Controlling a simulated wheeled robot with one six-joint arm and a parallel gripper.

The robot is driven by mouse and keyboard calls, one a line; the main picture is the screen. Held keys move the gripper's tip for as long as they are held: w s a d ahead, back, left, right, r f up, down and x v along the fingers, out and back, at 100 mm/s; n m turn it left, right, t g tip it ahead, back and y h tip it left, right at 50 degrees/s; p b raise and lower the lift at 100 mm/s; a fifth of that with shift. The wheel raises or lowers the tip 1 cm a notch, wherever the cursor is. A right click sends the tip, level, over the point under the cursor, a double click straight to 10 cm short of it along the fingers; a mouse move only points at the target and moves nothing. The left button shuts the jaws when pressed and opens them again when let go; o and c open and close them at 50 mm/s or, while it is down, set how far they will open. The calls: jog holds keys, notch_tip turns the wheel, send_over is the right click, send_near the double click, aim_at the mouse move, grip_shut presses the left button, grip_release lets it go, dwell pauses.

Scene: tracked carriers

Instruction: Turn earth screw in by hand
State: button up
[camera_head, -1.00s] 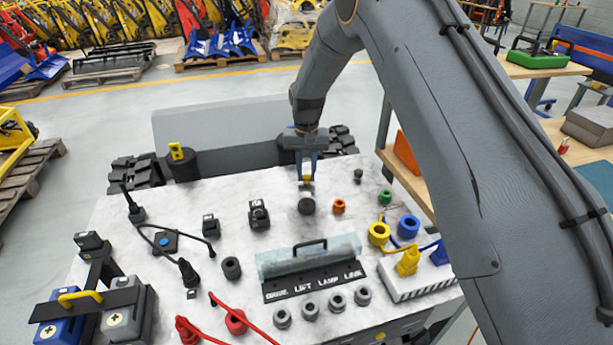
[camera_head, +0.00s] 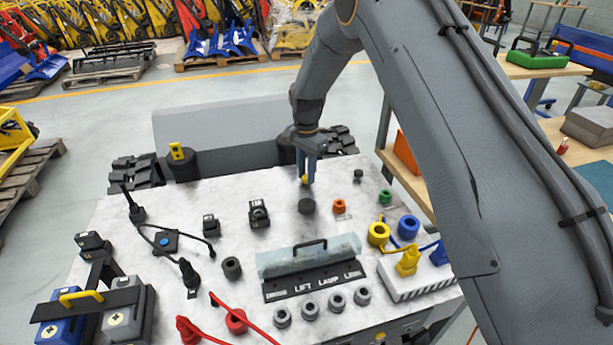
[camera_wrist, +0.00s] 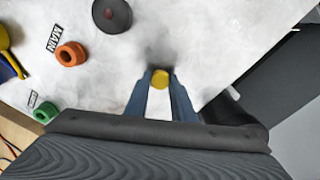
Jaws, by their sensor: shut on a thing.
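My gripper (camera_head: 306,178) points down at the far edge of the pale marbled top, with its two blue fingers shut on a small yellow screw head (camera_head: 304,180). In the wrist view the round yellow head (camera_wrist: 161,79) sits between the fingertips (camera_wrist: 160,88), with a dark shadow on the top just beyond it. The fingers hide its sides and lower part, so I cannot see any thread or how deep it sits.
A dark round knob (camera_head: 306,206) stands close in front of my gripper, with an orange ring (camera_head: 339,206) to its right. A green ring (camera_head: 385,197) is farther right. A clear cover (camera_head: 308,256) lies nearer the front. The top around the screw is clear.

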jog(key=m, duration=0.5)
jog(key=shift+w+r, duration=0.1)
jog(key=o, duration=0.9)
jog(key=shift+d, duration=0.1)
